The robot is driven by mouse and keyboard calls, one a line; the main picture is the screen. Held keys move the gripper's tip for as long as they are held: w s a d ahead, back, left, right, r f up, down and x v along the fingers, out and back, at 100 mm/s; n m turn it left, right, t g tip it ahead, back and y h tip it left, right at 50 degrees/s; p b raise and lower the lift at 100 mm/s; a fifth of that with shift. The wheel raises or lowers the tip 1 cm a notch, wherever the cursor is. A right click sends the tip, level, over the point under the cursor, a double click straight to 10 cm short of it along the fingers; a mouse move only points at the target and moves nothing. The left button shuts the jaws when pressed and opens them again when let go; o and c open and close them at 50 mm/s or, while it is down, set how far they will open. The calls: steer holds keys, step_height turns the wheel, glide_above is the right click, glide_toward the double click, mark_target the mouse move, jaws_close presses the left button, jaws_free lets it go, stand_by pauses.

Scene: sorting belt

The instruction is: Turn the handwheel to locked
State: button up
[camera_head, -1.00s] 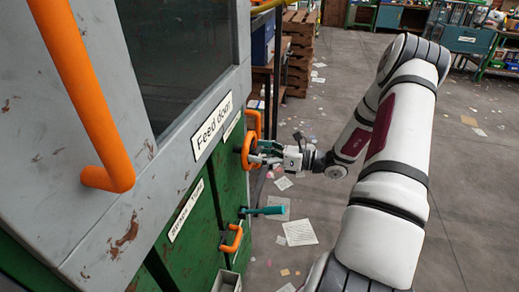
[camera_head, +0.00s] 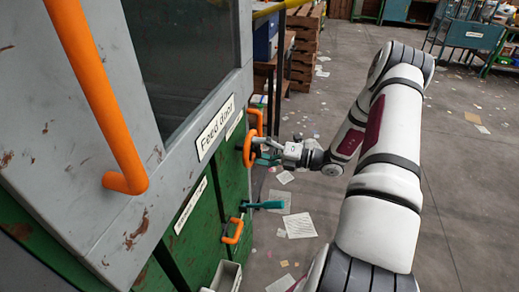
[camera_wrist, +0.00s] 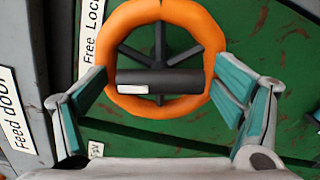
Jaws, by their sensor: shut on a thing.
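The orange handwheel (camera_head: 247,152) is on the green panel beside the "Feed door" label. In the wrist view its round rim (camera_wrist: 150,12) surrounds dark spokes and a dark crossbar (camera_wrist: 160,82) with a white mark. My gripper (camera_head: 265,150) is at the wheel, its teal-padded fingers on opposite sides of the rim, shut on it in the wrist view (camera_wrist: 163,78). I cannot tell which position the wheel marks.
A large orange door handle (camera_head: 100,95) stands out at the left. Below the wheel are a teal lever (camera_head: 264,205) and a smaller orange handle (camera_head: 233,231). A grey bin (camera_head: 228,276) sits lower. The floor at the right is open, with scattered papers (camera_head: 300,226).

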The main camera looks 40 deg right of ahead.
steer(key=shift+w+a+r+m, duration=0.1)
steer(key=shift+w+m, duration=0.05)
steer(key=shift+m, duration=0.7)
steer(key=shift+w+a+m, duration=0.1)
steer(key=shift+w+m, duration=0.05)
steer(key=shift+m, duration=0.7)
steer(key=shift+c, duration=0.2)
steer(key=o, duration=0.9)
steer(key=shift+o, duration=0.2)
steer(key=shift+s+d, duration=0.15)
steer(key=v, duration=1.1)
steer(key=shift+s+d, duration=0.25)
